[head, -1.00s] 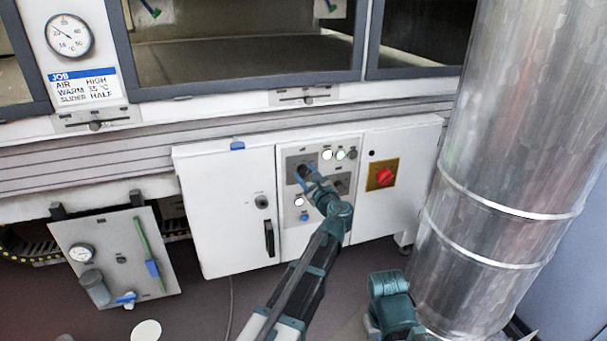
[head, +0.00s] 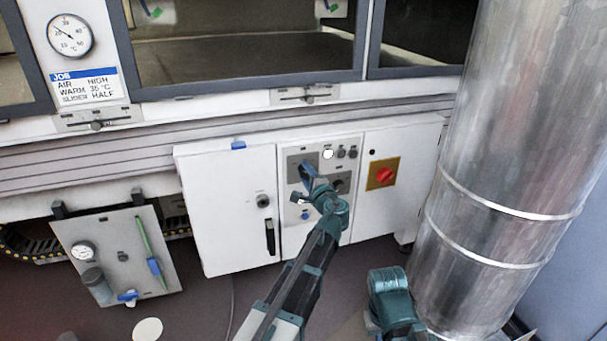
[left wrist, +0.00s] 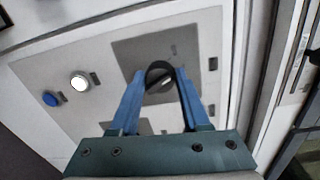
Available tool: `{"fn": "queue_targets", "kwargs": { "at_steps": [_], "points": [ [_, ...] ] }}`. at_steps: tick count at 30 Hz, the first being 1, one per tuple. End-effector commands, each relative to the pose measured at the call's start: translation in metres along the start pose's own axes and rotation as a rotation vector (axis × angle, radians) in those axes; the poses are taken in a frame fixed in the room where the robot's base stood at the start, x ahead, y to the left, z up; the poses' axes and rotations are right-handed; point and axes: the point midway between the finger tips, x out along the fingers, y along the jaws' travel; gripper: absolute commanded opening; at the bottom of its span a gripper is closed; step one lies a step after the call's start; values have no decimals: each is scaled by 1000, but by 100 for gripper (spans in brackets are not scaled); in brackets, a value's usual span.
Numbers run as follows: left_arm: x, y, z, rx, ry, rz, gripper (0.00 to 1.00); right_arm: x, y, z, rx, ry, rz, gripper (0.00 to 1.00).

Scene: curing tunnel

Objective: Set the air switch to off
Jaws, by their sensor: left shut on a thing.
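The control panel (head: 295,220) sits in the white cabinet front below the tunnel windows. My left gripper (head: 308,172) is at the upper grey plate on this panel. In the left wrist view my left gripper (left wrist: 160,84) has its blue fingers closed on the sides of a dark rotary knob (left wrist: 160,77), taken as the air switch. The knob's bar shows as a light slanted edge between the fingertips. Its label and marks are too small to read, so its setting cannot be told. My right arm shows at the bottom, but its gripper is out of view.
Another dark knob (head: 340,186) sits just right of the gripper. A red knob on a yellow plate (head: 382,174) is further right. A lit white lamp (head: 328,154) is above. A large metal duct (head: 510,150) stands at the right.

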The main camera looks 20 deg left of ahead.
Motion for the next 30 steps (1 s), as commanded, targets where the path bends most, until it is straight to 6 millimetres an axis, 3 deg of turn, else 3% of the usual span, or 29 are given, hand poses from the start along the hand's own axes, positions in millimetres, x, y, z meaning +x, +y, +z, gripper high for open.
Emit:
{"fn": "queue_targets", "kwargs": {
  "at_steps": [15,30],
  "points": [
    [-2,-1,-1,-344,25,0,0,0,0,0,0,0,0,0],
    [-1,-1,-1,-426,31,0,0,-1,0,0,0,0,0,0]
  ]
}}
